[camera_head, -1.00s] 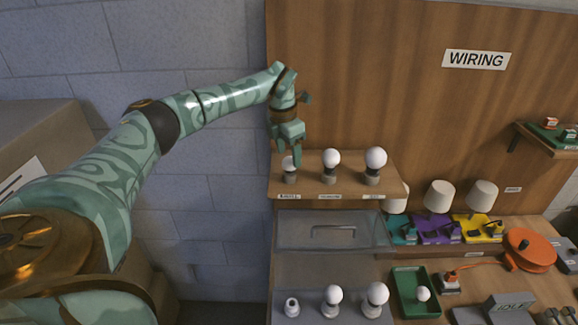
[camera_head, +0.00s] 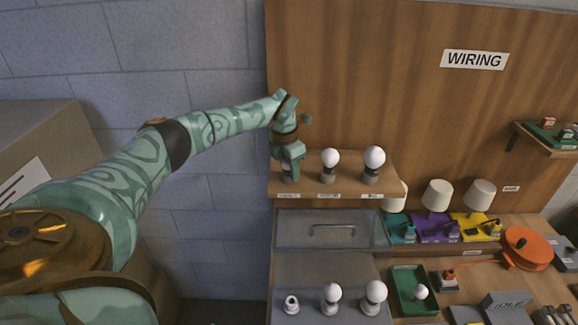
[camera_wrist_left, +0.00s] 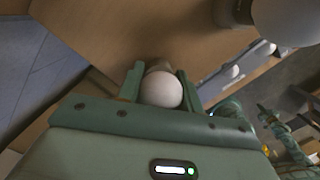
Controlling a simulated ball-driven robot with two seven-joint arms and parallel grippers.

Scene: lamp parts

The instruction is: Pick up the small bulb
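The small bulb is the leftmost of the three bulbs on the wooden shelf. In the head view my left gripper (camera_head: 291,178) is lowered over its place and hides it. In the left wrist view the white round small bulb (camera_wrist_left: 161,89) sits upright between my two fingers, with its holder just beyond. The fingers stand one on each side, with narrow gaps beside the holder; whether either touches the globe is unclear. The left gripper looks open around the bulb.
On the same shelf (camera_head: 350,187) a medium bulb (camera_head: 330,158) and a large bulb (camera_head: 374,157) stand to the right. A clear-lidded box (camera_head: 300,232) lies below. Lower down are two bulbs, an empty socket (camera_head: 291,304) and a green tray (camera_head: 405,281) holding a bulb.

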